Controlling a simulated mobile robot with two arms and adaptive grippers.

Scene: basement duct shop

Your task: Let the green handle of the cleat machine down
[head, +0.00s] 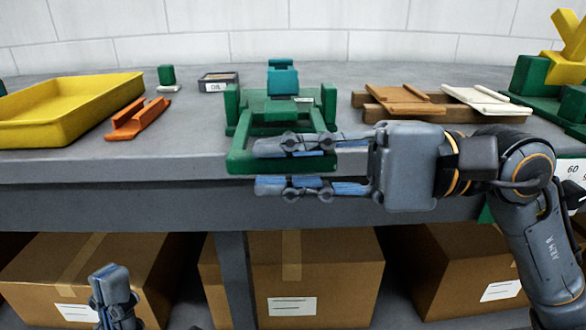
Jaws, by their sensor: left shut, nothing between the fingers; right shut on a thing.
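The cleat machine (282,80) stands on the bench, with green side posts and a teal block on top. Its green handle (238,160) is a U-shaped frame that reaches forward from the machine to the bench's front edge. My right gripper (292,167) comes in from the right and is shut on the handle's front bar, one finger above it and one below. The fingers hide part of the bar, and the handle's exact tilt is hard to tell. My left gripper (112,290) is low at the bottom left, shut and empty, away from the machine.
On the bench (190,150) are a yellow tray (60,130), an orange channel piece (138,118), a small green block (167,76), a labelled box (218,82) and strips on wooden bars (440,113). A green and yellow machine (555,68) stands far right. Cardboard boxes (330,270) sit below.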

